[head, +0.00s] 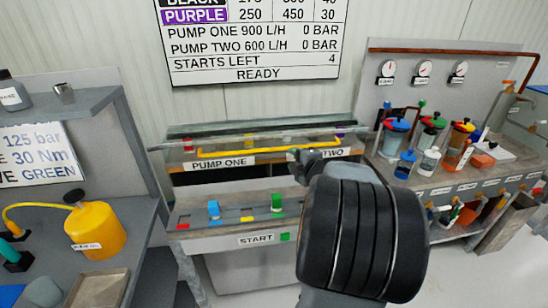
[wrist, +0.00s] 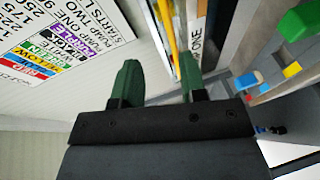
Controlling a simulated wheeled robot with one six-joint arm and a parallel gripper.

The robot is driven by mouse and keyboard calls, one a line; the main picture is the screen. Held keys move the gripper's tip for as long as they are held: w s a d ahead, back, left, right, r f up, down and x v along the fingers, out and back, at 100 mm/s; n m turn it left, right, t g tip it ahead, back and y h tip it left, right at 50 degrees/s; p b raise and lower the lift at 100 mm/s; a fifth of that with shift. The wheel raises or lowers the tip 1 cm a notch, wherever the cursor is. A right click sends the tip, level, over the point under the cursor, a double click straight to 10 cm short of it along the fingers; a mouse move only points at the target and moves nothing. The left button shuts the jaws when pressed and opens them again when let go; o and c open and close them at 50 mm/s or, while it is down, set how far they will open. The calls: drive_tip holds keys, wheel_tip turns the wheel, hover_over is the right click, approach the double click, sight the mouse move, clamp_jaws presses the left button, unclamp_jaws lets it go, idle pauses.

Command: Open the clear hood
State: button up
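The clear hood (head: 255,134) lies low over the pump bench in the head view, above the PUMP ONE and TWO labels. A yellow handle bar (head: 240,152) runs along its front.
Below the hood a panel (head: 192,229) carries blue and green levers and a green START button (head: 285,237). A grey shelf with a yellow jug (head: 95,228) stands left. A bench with gauges and colored containers (head: 395,135) stands right. A wall board (head: 255,45) hangs behind.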

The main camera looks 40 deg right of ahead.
sight(275, 150)
drive_tip(key=shift+n+y, duration=0.7)
drive_tip(key=shift+n, duration=0.1)
drive_tip(key=x, duration=1.3)
drive_tip(key=shift+d+f, duration=0.2)
drive_tip(key=shift+f, duration=0.15)
drive_tip(key=shift+t, duration=0.3)
drive_tip(key=shift+c, duration=0.4)
clamp_jaws()
